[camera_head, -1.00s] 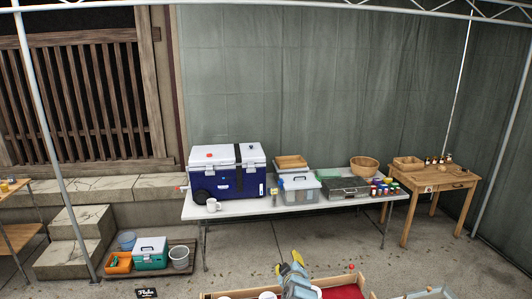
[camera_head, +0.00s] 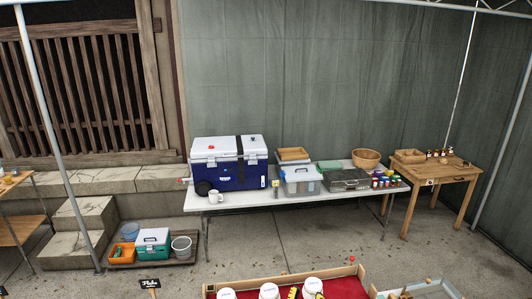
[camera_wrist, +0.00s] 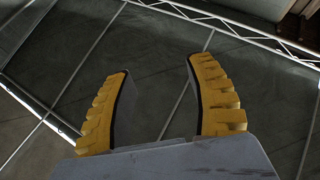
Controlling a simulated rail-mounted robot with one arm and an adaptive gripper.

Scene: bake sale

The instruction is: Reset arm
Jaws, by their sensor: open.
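My gripper (camera_wrist: 160,67) shows in the wrist view with its two yellow ribbed fingers spread apart. Nothing is between them. Behind the fingers are grey-green curtain panels and a white metal truss (camera_wrist: 240,28), so the fingers point at the tent wall and frame, clear of any table. In the head view, small yellow pieces (camera_head: 292,293) show at the bottom edge beside white-lidded jars (camera_head: 269,291); I cannot tell whether they are part of my gripper.
A wooden tray with a red lining (camera_head: 345,287) lies at the bottom, with a grey tray (camera_head: 432,289) to its right. Behind, a white table (camera_head: 240,206) holds a blue cooler (camera_head: 230,176), bins and a wooden bowl (camera_head: 367,158). A wooden table (camera_head: 440,174) stands right. Paved floor between is clear.

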